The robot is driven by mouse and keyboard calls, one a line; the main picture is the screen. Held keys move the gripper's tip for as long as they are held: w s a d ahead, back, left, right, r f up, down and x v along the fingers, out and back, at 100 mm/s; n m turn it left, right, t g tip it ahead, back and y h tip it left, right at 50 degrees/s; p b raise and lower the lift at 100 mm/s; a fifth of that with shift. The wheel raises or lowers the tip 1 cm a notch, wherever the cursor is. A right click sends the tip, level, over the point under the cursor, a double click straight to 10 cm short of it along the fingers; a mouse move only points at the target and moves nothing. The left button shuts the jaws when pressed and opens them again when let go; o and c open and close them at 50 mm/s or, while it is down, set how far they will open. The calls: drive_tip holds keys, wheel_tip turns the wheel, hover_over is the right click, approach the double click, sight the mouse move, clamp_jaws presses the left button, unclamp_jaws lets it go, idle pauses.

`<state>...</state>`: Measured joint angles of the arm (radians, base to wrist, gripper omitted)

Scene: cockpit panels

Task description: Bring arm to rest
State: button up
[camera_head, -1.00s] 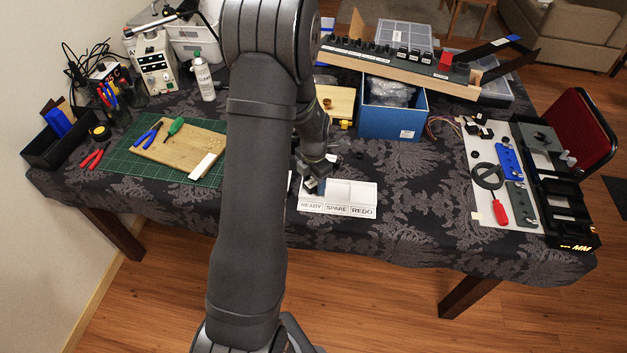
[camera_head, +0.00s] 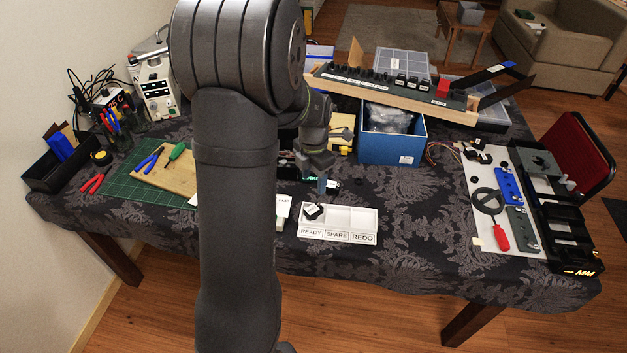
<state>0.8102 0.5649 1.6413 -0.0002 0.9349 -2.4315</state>
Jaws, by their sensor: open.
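My arm (camera_head: 236,190) rises through the left middle of the view and bends over the table. My gripper (camera_head: 323,183) hangs behind the white tray (camera_head: 338,236), apart from it; its fingers point down and are small in the view. It is open, and I see nothing held between the fingers. The tray has compartments labelled READY, SPARE and REDO. A small black part (camera_head: 313,211) lies in the READY compartment. My arm hides part of the table to the left of the tray.
A blue box (camera_head: 392,148) stands behind and right of the gripper. A wooden-edged rack (camera_head: 400,90) is at the back. A green mat (camera_head: 125,185) with tools is at left. A white board (camera_head: 490,210) with parts is at right. Cloth right of the tray is clear.

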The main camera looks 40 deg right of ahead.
sight(314, 208)
wheel_tip(314, 208, down, 12)
drive_tip(key=shift+r, duration=1.2)
